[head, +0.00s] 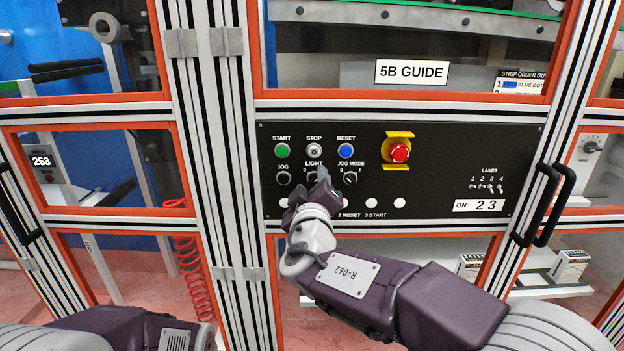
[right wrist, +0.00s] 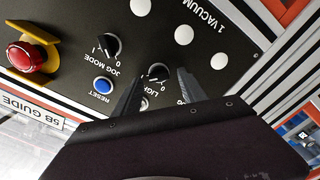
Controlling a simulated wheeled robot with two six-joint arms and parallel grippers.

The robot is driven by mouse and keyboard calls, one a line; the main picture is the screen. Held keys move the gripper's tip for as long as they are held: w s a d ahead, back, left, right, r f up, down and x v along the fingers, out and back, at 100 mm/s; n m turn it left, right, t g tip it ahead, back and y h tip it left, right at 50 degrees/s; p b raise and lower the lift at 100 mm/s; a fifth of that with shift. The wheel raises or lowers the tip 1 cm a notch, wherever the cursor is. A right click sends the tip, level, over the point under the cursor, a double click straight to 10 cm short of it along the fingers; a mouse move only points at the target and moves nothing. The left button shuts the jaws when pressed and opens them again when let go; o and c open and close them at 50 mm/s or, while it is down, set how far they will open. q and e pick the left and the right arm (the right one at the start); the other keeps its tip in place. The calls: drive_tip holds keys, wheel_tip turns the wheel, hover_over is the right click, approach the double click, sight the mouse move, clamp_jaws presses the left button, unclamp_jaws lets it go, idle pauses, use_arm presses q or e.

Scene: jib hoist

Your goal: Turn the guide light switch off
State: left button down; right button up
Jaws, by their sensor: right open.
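The guide light switch, a black rotary knob (right wrist: 158,72) with a "0" mark and a LIGHT label, sits on the black control panel (head: 460,150). In the head view my gripper mostly hides it, below the LIGHT label. My right gripper (head: 325,185) is open at the panel. In the right wrist view its two dark fingers (right wrist: 160,78) stand on either side of the knob, with gaps that look narrow. I cannot tell whether they touch it, or which mark the knob points to. My left arm shows at the lower left; its gripper is out of view.
The jog mode knob (head: 350,177) is close right of my gripper. Green start (head: 282,150), white stop (head: 314,150) and blue reset (head: 346,150) buttons lie above. A red emergency stop (head: 400,151) stands out further right. Black door handles (head: 555,205) flank the panel's right edge.

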drive_tip(key=shift+c, duration=0.3)
clamp_jaws()
